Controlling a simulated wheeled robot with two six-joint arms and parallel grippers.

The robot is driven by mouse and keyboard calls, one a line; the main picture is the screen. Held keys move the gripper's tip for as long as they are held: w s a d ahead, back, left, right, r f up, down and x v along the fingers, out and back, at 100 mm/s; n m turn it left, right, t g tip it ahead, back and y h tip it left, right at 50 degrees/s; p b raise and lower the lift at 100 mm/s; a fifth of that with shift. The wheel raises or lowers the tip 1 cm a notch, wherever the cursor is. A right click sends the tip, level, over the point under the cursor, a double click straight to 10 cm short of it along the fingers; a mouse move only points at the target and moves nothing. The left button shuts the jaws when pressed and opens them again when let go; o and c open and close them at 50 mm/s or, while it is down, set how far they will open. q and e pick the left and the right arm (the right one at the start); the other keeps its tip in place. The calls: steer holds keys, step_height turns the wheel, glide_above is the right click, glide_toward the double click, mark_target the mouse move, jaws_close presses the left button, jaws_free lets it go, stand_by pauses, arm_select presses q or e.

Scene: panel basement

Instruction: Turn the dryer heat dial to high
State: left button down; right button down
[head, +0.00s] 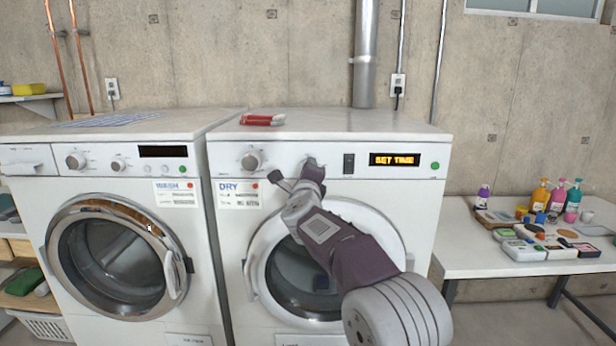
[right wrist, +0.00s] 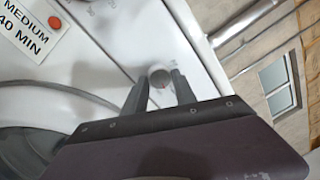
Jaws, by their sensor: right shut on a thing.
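The dryer (head: 425,200) is the right-hand white machine, with a DRY label (head: 238,193) on its front. Its left dial (head: 251,161) stands free. My right gripper (head: 309,168) reaches the smaller dial to the right of that one and mostly hides it in the head view. In the right wrist view this small grey round dial (right wrist: 160,77) sits between the two fingertips, and the gripper is shut on it. The dial's pointer and its marks cannot be read. My left gripper is not in view.
The dryer display (head: 394,160) reads SET TIME, with a dark switch (head: 349,164) and a green button (head: 435,166) beside it. The washer (head: 30,180) stands at left. A white table (head: 460,255) with bottles and boxes is at right. My right arm crosses the dryer door.

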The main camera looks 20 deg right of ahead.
steer(key=shift+m+h+b, duration=0.3)
steer(key=shift+m+b, duration=0.5)
steer(key=shift+m, duration=2.7)
steer(key=c, duration=1)
jaws_free()
steer(key=shift+w, duration=0.1)
steer(key=b+v, duration=0.3)
steer(key=v, duration=0.6)
steer(key=shift+r, duration=0.2)
